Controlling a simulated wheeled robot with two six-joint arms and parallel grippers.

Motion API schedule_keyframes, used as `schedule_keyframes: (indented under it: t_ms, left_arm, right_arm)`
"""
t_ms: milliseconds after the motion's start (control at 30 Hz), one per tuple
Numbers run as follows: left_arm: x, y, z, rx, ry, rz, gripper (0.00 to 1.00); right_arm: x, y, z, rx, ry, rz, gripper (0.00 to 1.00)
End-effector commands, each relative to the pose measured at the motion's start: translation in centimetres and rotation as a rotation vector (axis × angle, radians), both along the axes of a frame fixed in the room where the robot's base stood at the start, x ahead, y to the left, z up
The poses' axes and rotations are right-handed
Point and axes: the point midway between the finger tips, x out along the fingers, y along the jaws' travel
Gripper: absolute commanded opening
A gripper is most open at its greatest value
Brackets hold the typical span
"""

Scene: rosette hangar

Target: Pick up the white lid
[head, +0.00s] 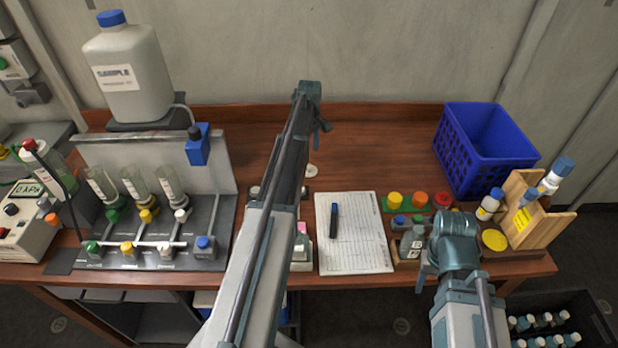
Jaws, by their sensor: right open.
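A small white round disc (312,170), which looks like the white lid, lies flat on the brown table just right of my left arm, behind the paper sheet. My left gripper (319,128) is at the end of the arm that crosses the middle, beyond the disc and apart from it. Its jaws are small and seen edge-on, so their opening is unclear. My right gripper (450,262) is open, over the front right of the table beside a small grey bottle (411,243), well away from the disc. I see nothing held in it.
A blue crate (470,150) and a wooden bottle rack (548,228) stand at the right. A valve panel (222,180) fills the left. The back middle of the table is clear.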

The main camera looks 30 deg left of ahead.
Motion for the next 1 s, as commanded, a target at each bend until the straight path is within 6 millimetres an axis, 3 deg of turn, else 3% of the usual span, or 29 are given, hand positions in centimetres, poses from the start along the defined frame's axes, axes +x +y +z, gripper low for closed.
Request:
schedule_keyframes:
  t_ms: [33,367,767,1000]
  left_arm:
    - [0.0,0.0,-0.9,0.000,0.000,0.000,0.65]
    - [-0.1,-0.1,-1.4,0.000,0.000,0.000,0.65]
    - [-0.9,-0.3,-5.9,0.000,0.000,0.000,0.65]
    - [-0.9,-0.3,-6.0,0.000,0.000,0.000,0.65]
  right_arm:
    - [0.0,0.0,-0.9,0.000,0.000,0.000,0.50]
    - [0.0,0.0,-1.4,0.000,0.000,0.000,0.50]
    - [0.0,0.0,-5.9,0.000,0.000,0.000,0.50]
    - [0.0,0.0,-6.0,0.000,0.000,0.000,0.50]
